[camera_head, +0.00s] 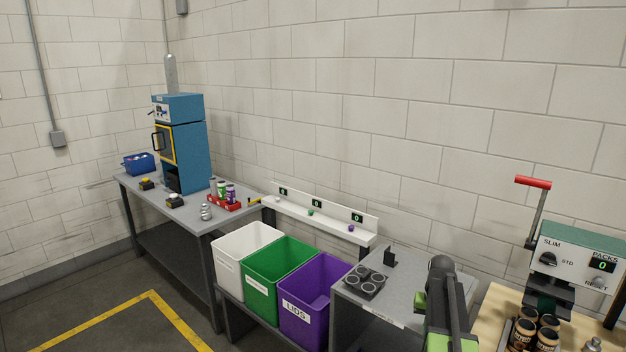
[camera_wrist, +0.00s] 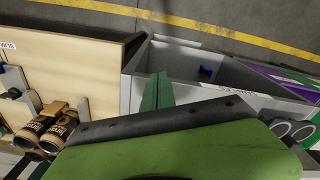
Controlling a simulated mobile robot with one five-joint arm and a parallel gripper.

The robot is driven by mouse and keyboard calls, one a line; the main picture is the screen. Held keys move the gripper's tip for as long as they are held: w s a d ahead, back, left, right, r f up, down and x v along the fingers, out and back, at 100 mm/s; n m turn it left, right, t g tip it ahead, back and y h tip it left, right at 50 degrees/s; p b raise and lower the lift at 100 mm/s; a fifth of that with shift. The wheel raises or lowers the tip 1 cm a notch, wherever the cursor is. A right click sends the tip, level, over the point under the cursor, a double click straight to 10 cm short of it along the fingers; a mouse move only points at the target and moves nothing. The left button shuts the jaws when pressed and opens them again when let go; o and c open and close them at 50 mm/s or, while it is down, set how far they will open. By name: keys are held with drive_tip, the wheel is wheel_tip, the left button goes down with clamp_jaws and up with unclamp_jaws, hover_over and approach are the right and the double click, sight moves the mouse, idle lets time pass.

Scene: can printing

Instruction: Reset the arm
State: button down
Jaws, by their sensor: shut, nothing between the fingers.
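My gripper (camera_wrist: 157,92) shows in the wrist view as narrow dark green fingers, shut together with nothing between them. They point up in the picture, in front of the open grey cabinet (camera_wrist: 190,62). The broad green and black part below them is mine. In the head view my arm (camera_head: 445,305) stands upright at the lower right, between the grey table and the wooden bench. I cannot make out the fingertips there.
Black-and-tan cans (camera_head: 523,335) stand on the wooden bench (camera_head: 497,310) by the green-topped sealing machine (camera_head: 575,262). A grey table (camera_head: 415,265) holds a ring tray (camera_head: 364,282). White (camera_head: 243,245), green (camera_head: 277,270) and purple (camera_head: 313,300) bins stand left. A blue machine (camera_head: 185,145) is farther back.

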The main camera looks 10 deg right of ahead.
drive_tip(key=s+a+n, duration=0.3)
drive_tip(key=a+n, duration=0.3)
drive_tip(key=a, duration=3)
wheel_tip(320, 180, down, 6)
drive_tip(key=s+b, duration=0.1)
drive_tip(key=b, duration=0.5)
drive_tip(key=shift+s, duration=0.4)
drive_tip(key=shift+f, duration=0.1)
